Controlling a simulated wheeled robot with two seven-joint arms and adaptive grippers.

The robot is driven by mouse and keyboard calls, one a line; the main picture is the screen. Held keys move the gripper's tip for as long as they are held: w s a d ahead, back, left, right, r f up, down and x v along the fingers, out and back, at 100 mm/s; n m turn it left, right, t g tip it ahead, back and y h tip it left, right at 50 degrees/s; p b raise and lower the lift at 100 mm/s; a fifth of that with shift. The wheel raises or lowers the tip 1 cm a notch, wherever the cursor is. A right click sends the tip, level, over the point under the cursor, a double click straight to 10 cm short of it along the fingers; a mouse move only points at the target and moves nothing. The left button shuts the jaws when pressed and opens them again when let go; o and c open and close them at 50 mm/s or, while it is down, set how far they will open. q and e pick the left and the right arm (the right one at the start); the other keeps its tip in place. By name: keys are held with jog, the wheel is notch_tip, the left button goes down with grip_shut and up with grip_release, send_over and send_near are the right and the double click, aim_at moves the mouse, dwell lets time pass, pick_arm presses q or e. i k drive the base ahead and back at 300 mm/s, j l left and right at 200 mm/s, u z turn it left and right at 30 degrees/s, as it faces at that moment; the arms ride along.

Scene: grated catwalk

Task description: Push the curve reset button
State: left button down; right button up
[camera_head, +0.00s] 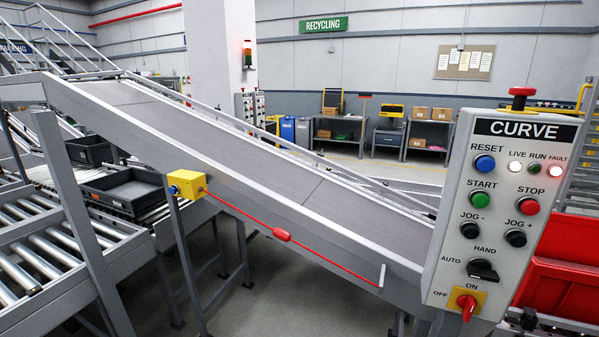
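The CURVE control panel (503,211) is a grey box at the right of the head view. Its blue RESET button (485,164) sits at the upper left of the panel face, under the RESET label. Below it is the green START button (480,200), with the red STOP button (529,206) to its right. Between RESET and the panel's right edge are three lamps: LIVE looks white and lit, RUN (535,167) is dark green, and FAULT (554,171) glows pinkish red. Neither of my grippers shows in this view.
A red mushroom button (522,92) tops the panel; black JOG buttons, a black selector and a red rotary switch (467,303) are lower. Red bins (560,280) stand right behind it. A sloping conveyor (240,150) fills the middle, with a red pull cord (250,222) along its side.

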aim_at(485, 163)
jog(key=z, duration=1.25)
